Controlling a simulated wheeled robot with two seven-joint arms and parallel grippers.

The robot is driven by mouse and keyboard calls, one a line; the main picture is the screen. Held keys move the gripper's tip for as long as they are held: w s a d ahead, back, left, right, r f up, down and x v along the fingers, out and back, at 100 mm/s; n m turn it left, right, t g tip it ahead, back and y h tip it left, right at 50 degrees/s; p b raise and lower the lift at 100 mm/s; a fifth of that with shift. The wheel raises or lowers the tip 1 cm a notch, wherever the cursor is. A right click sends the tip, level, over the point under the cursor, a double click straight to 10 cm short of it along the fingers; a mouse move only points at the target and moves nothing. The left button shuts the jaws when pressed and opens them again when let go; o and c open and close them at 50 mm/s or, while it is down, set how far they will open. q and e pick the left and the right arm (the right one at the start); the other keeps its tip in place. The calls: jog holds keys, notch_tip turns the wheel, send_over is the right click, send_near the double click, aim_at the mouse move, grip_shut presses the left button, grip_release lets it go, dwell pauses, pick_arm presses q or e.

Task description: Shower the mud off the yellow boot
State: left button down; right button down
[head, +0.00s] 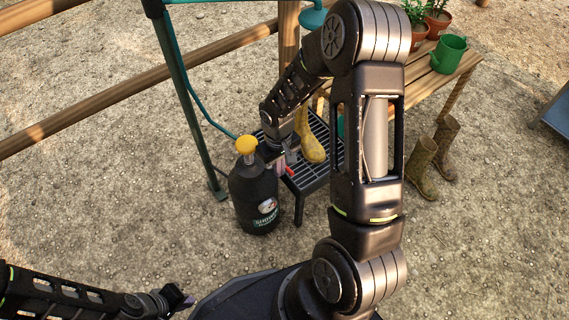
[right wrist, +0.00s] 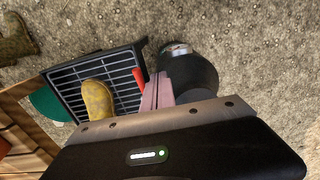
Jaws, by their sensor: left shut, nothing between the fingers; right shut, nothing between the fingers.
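The yellow boot (head: 312,145) stands on a dark slatted grate (head: 312,181). Its surface looks mottled with brown; my right arm hides part of it in the head view. The boot also shows on the grate in the right wrist view (right wrist: 98,99). My right gripper (head: 287,163) is shut and empty, between the boot and a black tank (head: 256,200) with a yellow knob. A small red part (right wrist: 138,78) is at the grate's edge beside the fingers; I cannot tell whether they touch it. My left gripper (head: 182,299) is shut and empty at the lower left.
A teal shower head (head: 313,17) hangs at the top, with a teal hose (head: 196,100) beside a green post (head: 185,95). Gravel at left is clear.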

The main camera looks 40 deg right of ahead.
dwell(0.5)
notch_tip(320, 180, down, 4)
jog(key=b, duration=0.3)
jog(key=shift+f, duration=0.15)
jog(key=shift+d, duration=0.1)
dwell(0.5)
jog(key=shift+w+d, duration=0.15)
jog(key=shift+d, duration=1)
jog(key=shift+w+d, duration=0.15)
jog(key=shift+d, duration=0.95)
jog(key=r+p, duration=0.2)
jog(key=r, duration=0.1)
jog(key=r+p, duration=0.1)
jog(key=p, duration=0.1)
jog(key=shift+a+r, duration=0.25)
jog(key=shift+r, duration=0.15)
